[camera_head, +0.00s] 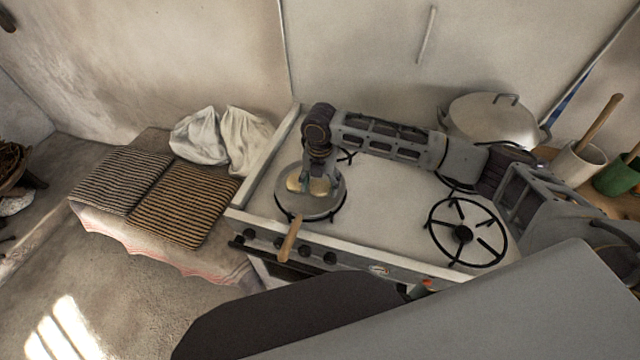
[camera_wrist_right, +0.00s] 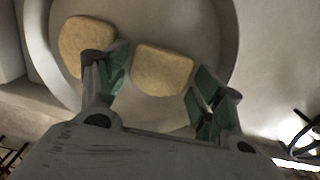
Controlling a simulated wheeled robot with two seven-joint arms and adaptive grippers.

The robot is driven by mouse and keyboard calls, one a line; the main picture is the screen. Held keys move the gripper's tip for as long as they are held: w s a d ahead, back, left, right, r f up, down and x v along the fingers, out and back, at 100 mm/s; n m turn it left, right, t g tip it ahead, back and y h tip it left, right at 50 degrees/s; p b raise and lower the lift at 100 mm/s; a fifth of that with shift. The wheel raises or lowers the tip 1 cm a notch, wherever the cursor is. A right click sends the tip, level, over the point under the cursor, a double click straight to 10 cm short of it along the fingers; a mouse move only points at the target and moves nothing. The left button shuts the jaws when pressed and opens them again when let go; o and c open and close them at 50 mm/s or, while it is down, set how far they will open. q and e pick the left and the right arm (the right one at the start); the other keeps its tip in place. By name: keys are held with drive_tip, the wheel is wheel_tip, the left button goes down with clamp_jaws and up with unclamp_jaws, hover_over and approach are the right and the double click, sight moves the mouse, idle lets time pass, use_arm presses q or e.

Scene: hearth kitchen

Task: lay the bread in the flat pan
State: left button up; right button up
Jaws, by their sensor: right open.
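The flat pan (camera_head: 322,207) sits on the front-left burner of the stove, its wooden handle pointing toward the front edge. In the right wrist view, two pale yellow pieces of bread lie apart inside the pan (camera_wrist_right: 207,40): one piece of bread (camera_wrist_right: 86,44) at the left and another piece of bread (camera_wrist_right: 162,70) near the middle. In the head view the bread (camera_head: 293,184) shows partly beside my gripper. My right gripper (camera_head: 318,186) points down over the pan, open. In its wrist view the fingers (camera_wrist_right: 158,88) stand apart on either side of the middle bread. My left gripper is not in view.
A lidded pot (camera_head: 492,118) stands at the back right of the stove (camera_head: 390,205). The front-right burner (camera_head: 462,234) is empty. Striped cloths (camera_head: 185,203) and white sacks (camera_head: 200,138) lie left of the stove. A white crock (camera_head: 578,163) and a green container (camera_head: 618,177) stand at the right.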

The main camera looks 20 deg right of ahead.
sight(320, 187)
wheel_tip(320, 187, up, 12)
idle(0.7)
